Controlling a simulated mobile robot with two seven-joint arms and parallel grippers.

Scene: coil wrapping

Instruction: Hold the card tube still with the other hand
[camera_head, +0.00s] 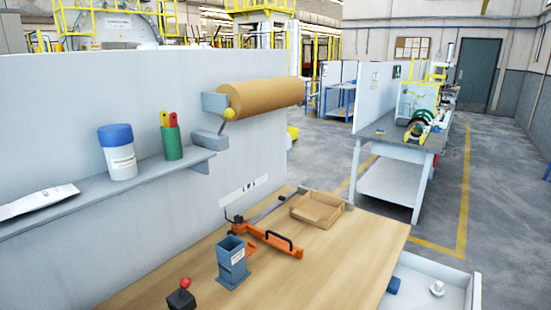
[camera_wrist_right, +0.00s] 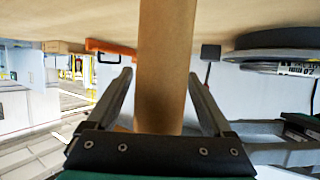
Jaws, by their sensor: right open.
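In the right wrist view a plain brown card tube (camera_wrist_right: 165,40) runs from the top edge down between the fingers of my right gripper (camera_wrist_right: 160,75). The gripper is open, one finger on each side of the tube, with a visible gap on both sides. Neither of my grippers shows in the head view, and I cannot pick out this tube there.
The wooden bench (camera_head: 330,265) holds an orange tool (camera_head: 268,238), a blue-grey holder (camera_head: 232,262), a cardboard tray (camera_head: 317,209) and a red-knobbed black box (camera_head: 181,297). A dark round coil (camera_wrist_right: 280,42) shows in the wrist view. A brown roll (camera_head: 262,97) hangs on the panel.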

